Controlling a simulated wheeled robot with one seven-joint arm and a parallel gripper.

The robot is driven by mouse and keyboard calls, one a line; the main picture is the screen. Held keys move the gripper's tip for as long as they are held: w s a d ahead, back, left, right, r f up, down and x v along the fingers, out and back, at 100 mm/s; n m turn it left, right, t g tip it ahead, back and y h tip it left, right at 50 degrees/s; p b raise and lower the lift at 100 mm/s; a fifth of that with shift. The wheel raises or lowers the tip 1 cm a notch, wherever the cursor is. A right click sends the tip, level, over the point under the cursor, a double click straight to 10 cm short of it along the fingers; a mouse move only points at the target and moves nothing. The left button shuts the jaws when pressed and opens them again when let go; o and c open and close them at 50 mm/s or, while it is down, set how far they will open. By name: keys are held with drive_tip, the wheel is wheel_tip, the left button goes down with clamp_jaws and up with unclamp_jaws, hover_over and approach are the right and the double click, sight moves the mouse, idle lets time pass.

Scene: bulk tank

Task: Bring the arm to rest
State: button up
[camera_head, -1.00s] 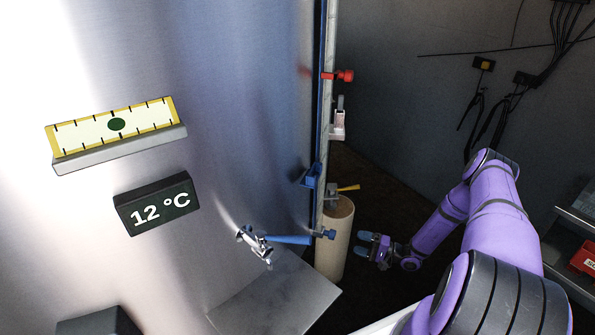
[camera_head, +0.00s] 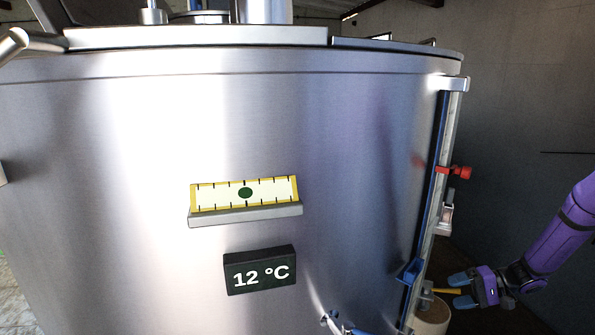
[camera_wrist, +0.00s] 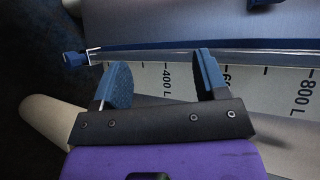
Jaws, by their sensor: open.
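My gripper (camera_head: 462,291) is at the lower right in the head view, at the end of my purple arm, just right of the tank's sight gauge. In the wrist view my gripper (camera_wrist: 160,85) shows two blue fingers standing well apart, with nothing held between them. Beyond the fingers is a white scale strip (camera_wrist: 187,80) with black litre marks, including 400 L and 800 L. The large steel tank (camera_head: 330,130) fills most of the head view. Much of my arm is outside the right edge of the head view.
The gauge column (camera_head: 450,120) carries a red clip (camera_head: 457,172) and a blue clip (camera_head: 409,270). A tan cylinder (camera_head: 432,318) stands below. The tank front bears a yellow-edged level (camera_head: 220,197) and a 12 °C display (camera_head: 259,271). A dark wall is at right.

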drive_tip(key=s+a+r+n+g+h, duration=0.1)
drive_tip(key=s+a+r+h, duration=0.2)
drive_tip(key=r, duration=0.6)
drive_tip(key=s+a+r+n+g+h, duration=0.1)
drive_tip(key=s+a+r+h, duration=0.2)
drive_tip(key=r, duration=0.5)
drive_tip(key=s+a+r+n+g+h, duration=0.1)
drive_tip(key=s+a+r+h, duration=0.2)
drive_tip(key=r, duration=0.6)
drive_tip(key=s+a+r+t+h, duration=0.2)
drive_tip(key=s+r, duration=0.4)
drive_tip(key=s, duration=0.4)
drive_tip(key=s+a+r+t+h, duration=0.2)
drive_tip(key=s+r, duration=0.4)
drive_tip(key=s, duration=0.5)
drive_tip(key=shift+s+a+r+t+h, duration=0.3)
drive_tip(key=shift+a+t, duration=0.25)
drive_tip(key=shift+t, duration=0.55)
